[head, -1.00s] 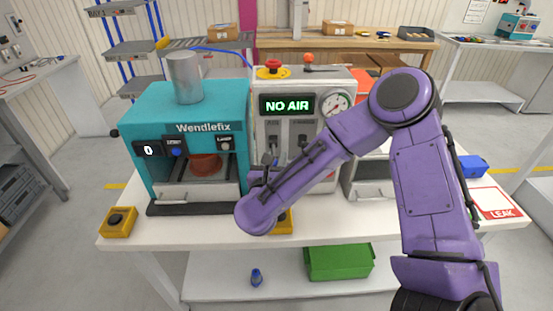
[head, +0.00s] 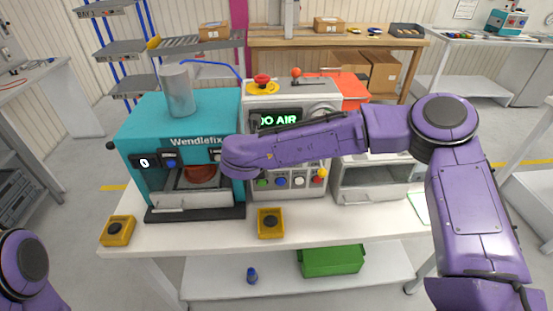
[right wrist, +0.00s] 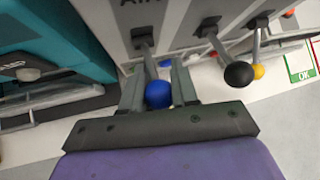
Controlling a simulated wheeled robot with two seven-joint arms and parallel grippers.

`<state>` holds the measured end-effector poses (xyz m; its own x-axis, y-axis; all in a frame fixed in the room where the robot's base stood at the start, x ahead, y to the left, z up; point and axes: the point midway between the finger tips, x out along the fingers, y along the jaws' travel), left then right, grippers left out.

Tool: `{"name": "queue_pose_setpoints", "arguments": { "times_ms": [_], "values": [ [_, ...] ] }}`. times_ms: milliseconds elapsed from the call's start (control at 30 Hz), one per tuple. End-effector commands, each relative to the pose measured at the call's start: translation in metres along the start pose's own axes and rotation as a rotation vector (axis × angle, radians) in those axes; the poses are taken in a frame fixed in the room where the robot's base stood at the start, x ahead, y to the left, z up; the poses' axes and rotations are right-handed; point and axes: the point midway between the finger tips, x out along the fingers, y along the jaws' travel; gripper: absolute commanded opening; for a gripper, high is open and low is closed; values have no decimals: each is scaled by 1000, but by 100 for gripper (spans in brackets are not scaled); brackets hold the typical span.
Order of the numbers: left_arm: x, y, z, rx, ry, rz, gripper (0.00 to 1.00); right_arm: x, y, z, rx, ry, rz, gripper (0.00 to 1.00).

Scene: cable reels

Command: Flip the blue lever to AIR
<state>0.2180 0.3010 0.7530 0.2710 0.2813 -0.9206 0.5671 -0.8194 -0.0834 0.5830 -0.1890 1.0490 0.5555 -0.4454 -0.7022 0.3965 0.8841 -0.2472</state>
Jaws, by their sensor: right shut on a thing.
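In the right wrist view the blue lever has a blue knob (right wrist: 158,94) on a grey stem below a label partly reading AIR. My right gripper (right wrist: 158,85) has its two fingers on either side of the stem and knob, shut on the lever. In the head view my right forearm hides the levers and the gripper. My left gripper is out of view; only a purple part of my left arm shows at the lower left.
Close to the right stand a lever with a black knob (right wrist: 239,74) and one with a yellow knob (right wrist: 258,71). The teal Wendlefix machine (head: 135,130) is on the left. A yellow button box (head: 271,223) sits in front on the white table (head: 350,218).

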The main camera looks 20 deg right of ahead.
Motion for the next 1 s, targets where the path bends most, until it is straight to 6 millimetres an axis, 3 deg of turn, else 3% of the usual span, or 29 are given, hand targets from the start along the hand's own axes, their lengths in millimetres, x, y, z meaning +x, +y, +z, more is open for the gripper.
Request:
{"name": "queue_pose_setpoints", "arguments": {
  "times_ms": [700,733,800,1000],
  "values": [
    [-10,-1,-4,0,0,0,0,-4,-2,10,-13,63,10,0],
    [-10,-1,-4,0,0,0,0,-4,-2,10,-13,63,10,32],
    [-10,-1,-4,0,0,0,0,-4,-2,10,-13,64,10,54],
    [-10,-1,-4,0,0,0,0,-3,-2,7,-16,69,8,54]
  ]
}}
